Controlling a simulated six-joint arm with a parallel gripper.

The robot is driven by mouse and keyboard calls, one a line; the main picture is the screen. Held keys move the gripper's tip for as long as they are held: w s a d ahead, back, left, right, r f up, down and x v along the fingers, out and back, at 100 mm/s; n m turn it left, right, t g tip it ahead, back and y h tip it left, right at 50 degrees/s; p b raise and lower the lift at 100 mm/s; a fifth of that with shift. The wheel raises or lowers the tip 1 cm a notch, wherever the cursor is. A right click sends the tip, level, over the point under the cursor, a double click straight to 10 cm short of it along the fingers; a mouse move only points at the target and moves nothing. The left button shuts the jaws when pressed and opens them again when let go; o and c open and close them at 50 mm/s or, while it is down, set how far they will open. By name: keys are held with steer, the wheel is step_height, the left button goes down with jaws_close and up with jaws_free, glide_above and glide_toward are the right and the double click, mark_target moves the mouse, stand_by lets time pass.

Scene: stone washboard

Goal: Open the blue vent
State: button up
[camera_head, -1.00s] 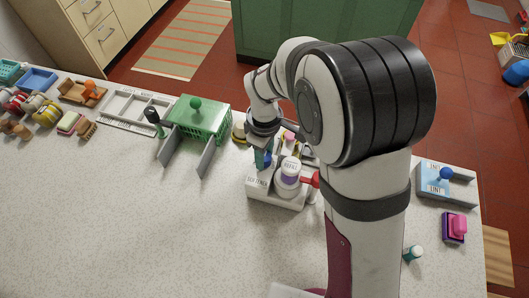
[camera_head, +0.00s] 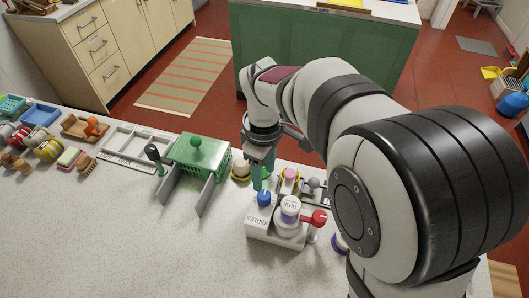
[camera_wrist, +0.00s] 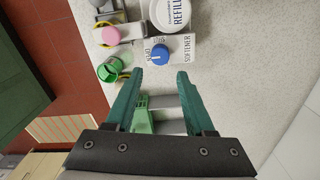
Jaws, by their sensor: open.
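The blue vent (camera_head: 264,198) is a small round blue knob on the white dispenser block marked SOFTENER (camera_head: 258,231). In the wrist view the blue vent (camera_wrist: 159,54) carries a pale mark, with small lettering beside it on the block (camera_wrist: 182,50). I cannot read the vent's setting for sure. My gripper (camera_head: 263,173), with teal fingers, is above and behind the block in the head view. It also shows in the wrist view (camera_wrist: 158,80), open and empty. The knob appears just beyond the fingertips, between their lines, and apart from them.
A round REFILL cap (camera_head: 290,207) and a red lever (camera_head: 319,217) stand beside the vent on the same block. A green basket (camera_head: 202,153) with grey arms is to the left. A green round container (camera_wrist: 108,69) sits close by. The front counter (camera_head: 120,240) is clear.

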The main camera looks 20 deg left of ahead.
step_height(320, 180, up, 7)
steer(key=shift+f, duration=0.15)
